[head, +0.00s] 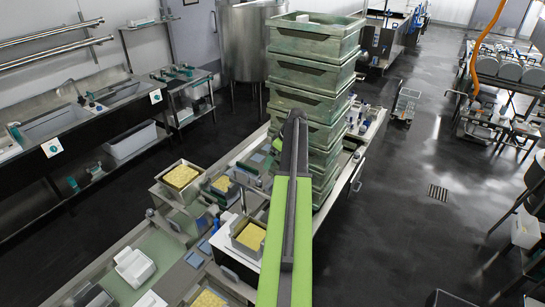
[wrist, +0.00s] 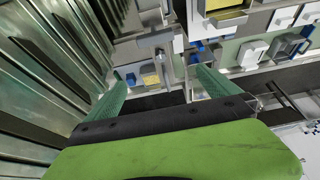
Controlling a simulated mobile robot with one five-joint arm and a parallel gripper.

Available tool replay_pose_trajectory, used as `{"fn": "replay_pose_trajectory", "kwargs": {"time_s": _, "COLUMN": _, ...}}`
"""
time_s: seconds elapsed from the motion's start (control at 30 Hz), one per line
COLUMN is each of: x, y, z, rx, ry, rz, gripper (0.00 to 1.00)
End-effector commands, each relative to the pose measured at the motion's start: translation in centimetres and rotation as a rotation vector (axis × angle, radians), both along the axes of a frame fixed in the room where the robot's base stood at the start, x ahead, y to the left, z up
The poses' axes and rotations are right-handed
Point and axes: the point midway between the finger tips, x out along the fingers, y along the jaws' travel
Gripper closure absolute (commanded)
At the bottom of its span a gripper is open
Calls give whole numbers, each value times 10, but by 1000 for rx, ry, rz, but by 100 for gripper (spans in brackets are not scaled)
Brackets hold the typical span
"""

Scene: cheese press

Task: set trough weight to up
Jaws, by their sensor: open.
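My gripper (wrist: 158,88) is open in the wrist view, its two green ridged fingers spread wide with nothing held. Beyond the fingertips, metal bars (wrist: 165,68) and a small yellow block (wrist: 151,79) show at the work table. I cannot tell which part is the trough weight or whether it is up or down. In the head view, metal troughs with yellow cheese blocks (head: 181,177) and (head: 249,236) stand on the table. My arm and the crate stack hide part of the table, and my gripper is not clearly visible there.
A steel vat (head: 250,40) stands behind. The dark floor (head: 410,200) at right is largely clear.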

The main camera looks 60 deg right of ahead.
Motion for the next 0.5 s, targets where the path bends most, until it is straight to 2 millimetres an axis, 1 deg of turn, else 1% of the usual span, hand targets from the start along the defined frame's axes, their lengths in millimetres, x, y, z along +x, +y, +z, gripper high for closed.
{"fn": "replay_pose_trajectory", "kwargs": {"time_s": 0.03, "x": -5, "y": 1, "z": 24, "rx": 0, "ry": 0, "rz": -1, "gripper": 0}}
{"fn": "replay_pose_trajectory", "kwargs": {"time_s": 0.1, "x": -11, "y": 1, "z": 39, "rx": 1, "ry": -1, "rz": -2, "gripper": 0}}
{"fn": "replay_pose_trajectory", "kwargs": {"time_s": 0.2, "x": -20, "y": 0, "z": 57, "rx": 0, "ry": -1, "rz": -2, "gripper": 0}}
{"fn": "replay_pose_trajectory", "kwargs": {"time_s": 0.33, "x": -25, "y": 0, "z": 67, "rx": 0, "ry": -1, "rz": -1, "gripper": 0}}
{"fn": "replay_pose_trajectory", "kwargs": {"time_s": 0.5, "x": -27, "y": 0, "z": 65, "rx": 0, "ry": -1, "rz": 0, "gripper": 0}}
